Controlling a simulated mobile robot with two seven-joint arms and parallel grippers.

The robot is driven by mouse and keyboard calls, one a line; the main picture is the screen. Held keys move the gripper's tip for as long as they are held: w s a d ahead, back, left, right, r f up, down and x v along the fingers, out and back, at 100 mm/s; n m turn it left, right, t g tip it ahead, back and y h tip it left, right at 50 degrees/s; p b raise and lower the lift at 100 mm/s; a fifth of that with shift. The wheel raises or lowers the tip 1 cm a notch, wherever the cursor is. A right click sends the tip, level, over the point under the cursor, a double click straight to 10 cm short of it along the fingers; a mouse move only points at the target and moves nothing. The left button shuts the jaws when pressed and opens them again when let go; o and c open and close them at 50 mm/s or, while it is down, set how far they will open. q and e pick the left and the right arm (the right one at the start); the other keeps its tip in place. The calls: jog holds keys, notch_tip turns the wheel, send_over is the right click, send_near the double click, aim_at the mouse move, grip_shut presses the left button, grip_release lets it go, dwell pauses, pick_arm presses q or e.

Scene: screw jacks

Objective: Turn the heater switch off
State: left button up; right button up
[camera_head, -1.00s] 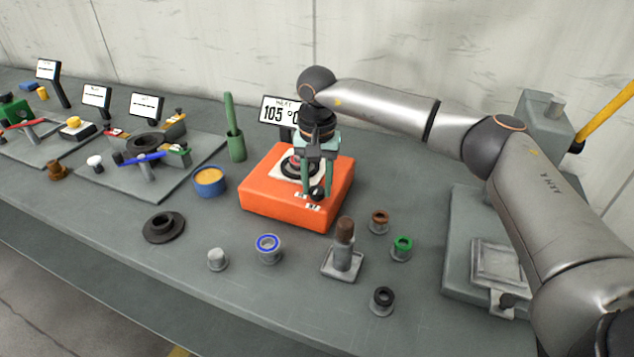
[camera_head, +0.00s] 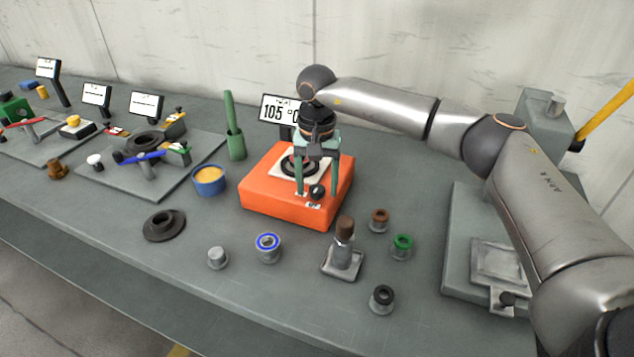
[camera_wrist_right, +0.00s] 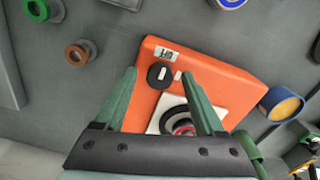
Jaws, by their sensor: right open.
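The orange heater (camera_head: 262,202) stands in the middle of the bench. Its switch, a round black knob (camera_head: 317,192), is on the front part of the top, with small white labels beside it. In the right wrist view the knob (camera_wrist_right: 160,76) shows a white mark; I cannot tell for sure which label it points to. My right gripper (camera_head: 317,188) is open above the heater, one green finger on each side of the knob and apart from it. A white plate (camera_head: 286,172) with a dark ring on it lies behind the knob. My left gripper is not in view.
A display reading 105 °C (camera_head: 279,110) stands behind the heater. A blue cup (camera_head: 209,181) and a green holder (camera_head: 236,145) are to its left. Several small bushings and a jack-like part (camera_head: 343,252) stand in front. A grey machine (camera_head: 470,240) is at the right.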

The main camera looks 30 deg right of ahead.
aim_at(317, 188)
jog(key=shift+r, duration=0.1)
notch_tip(317, 188, up, 12)
jog(key=shift+r+b, duration=0.15)
jog(key=shift+b, duration=0.15)
dwell(0.6)
